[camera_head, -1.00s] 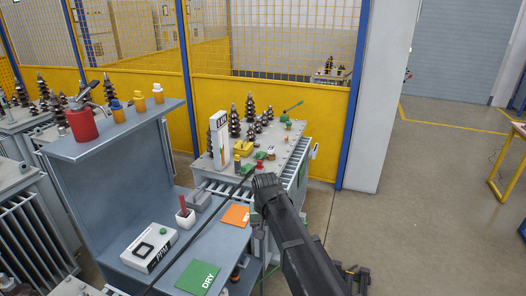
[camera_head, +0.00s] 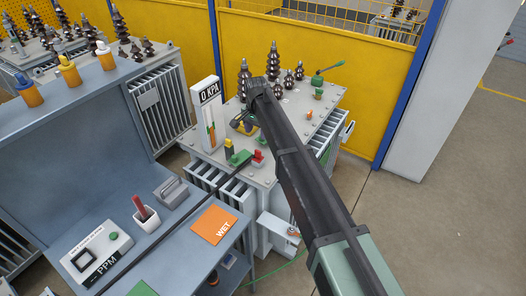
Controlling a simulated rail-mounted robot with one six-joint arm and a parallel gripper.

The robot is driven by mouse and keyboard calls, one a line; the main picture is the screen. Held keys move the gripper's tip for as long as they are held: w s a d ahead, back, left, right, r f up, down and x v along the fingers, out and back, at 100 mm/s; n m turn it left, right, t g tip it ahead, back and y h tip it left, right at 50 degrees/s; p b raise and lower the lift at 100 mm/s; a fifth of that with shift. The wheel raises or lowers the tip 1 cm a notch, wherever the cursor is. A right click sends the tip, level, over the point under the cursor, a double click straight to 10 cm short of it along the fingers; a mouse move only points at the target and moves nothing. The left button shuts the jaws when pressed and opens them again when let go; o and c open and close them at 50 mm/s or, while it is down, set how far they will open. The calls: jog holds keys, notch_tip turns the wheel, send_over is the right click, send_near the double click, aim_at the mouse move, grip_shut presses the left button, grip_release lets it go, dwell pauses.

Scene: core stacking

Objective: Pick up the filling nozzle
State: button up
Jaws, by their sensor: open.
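My gripper (camera_head: 238,122) is at the end of my dark arm, above the top of the grey transformer (camera_head: 290,130). It is open, and I see nothing held in it. A yellow part (camera_head: 250,128) shows just behind and below it, partly covered. A green fitting (camera_head: 239,158) and a red fitting (camera_head: 258,158) are at the transformer's front edge, next to a small yellow-topped piece (camera_head: 229,147). A dark line runs from the lower left to the green fitting. I cannot tell for sure which part is the filling nozzle.
A gauge panel reading 0 KPA (camera_head: 209,115) stands left of my gripper. Dark ribbed bushings (camera_head: 273,62) and a green-handled valve (camera_head: 317,80) stand behind. The grey bench (camera_head: 175,235) holds a PPM meter (camera_head: 95,250) and an orange WET card (camera_head: 214,226).

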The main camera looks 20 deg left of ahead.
aim_at(258, 152)
notch_tip(258, 152, down, 11)
jog(key=b, duration=1.1)
jog(key=shift+s+d+f, duration=0.1)
jog(key=shift+d+f, duration=0.05)
jog(key=shift+r, duration=0.25)
jog(key=c, duration=1)
jog(key=shift+c, duration=0.2)
jog(key=shift+r, duration=0.1)
notch_tip(258, 152, up, 20)
jog(key=p, duration=2)
